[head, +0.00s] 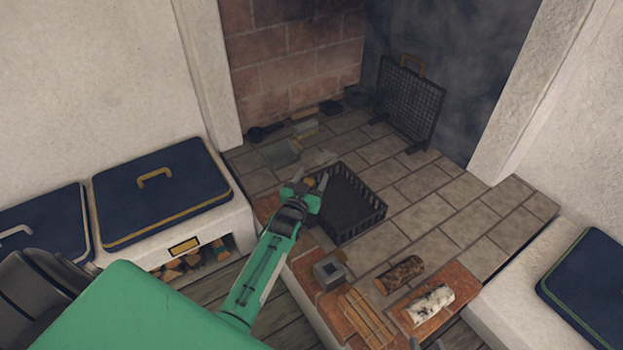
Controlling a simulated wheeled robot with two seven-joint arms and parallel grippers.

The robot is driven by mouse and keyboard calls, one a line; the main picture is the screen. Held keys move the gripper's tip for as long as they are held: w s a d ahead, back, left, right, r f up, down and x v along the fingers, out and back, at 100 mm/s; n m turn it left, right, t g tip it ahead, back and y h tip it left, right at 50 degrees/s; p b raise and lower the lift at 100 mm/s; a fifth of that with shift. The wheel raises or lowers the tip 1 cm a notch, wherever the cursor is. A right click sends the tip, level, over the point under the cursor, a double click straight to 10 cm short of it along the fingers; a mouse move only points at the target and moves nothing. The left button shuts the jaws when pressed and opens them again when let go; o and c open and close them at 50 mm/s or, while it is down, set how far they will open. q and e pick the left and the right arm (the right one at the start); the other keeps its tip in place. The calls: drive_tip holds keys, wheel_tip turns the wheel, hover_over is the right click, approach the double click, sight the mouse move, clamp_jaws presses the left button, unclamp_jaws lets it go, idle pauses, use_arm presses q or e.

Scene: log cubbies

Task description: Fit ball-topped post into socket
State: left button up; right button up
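A grey square block with a square dark opening (330,271), which looks like the socket, sits on the hearth's brick front edge. My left gripper (311,181) is beyond it, over the near left corner of the black basket. Its fingers stand apart with a small orange-brown patch between them; I cannot tell whether that is held or lies behind. I cannot make out a ball-topped post for certain. My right gripper (427,342) shows only as two separated grey tips at the bottom edge, with nothing visible between them.
The black basket (377,219) stands on the tiled hearth. A brown log (399,275), a birch log (428,305) and wooden sticks (366,316) lie near the front edge. A mesh screen (410,102) stands behind. Tiles to the right are clear.

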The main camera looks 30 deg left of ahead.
use_arm(q)
drive_tip(key=shift+f, duration=0.15)
drive_tip(key=shift+s, duration=0.15)
drive_tip(key=shift+s, duration=0.25)
drive_tip(key=s+d+p, duration=0.1)
drive_tip(key=s+p, duration=0.1)
drive_tip(key=s, duration=1.1)
drive_tip(key=shift+d+p, duration=0.15)
drive_tip(key=shift+p, duration=0.2)
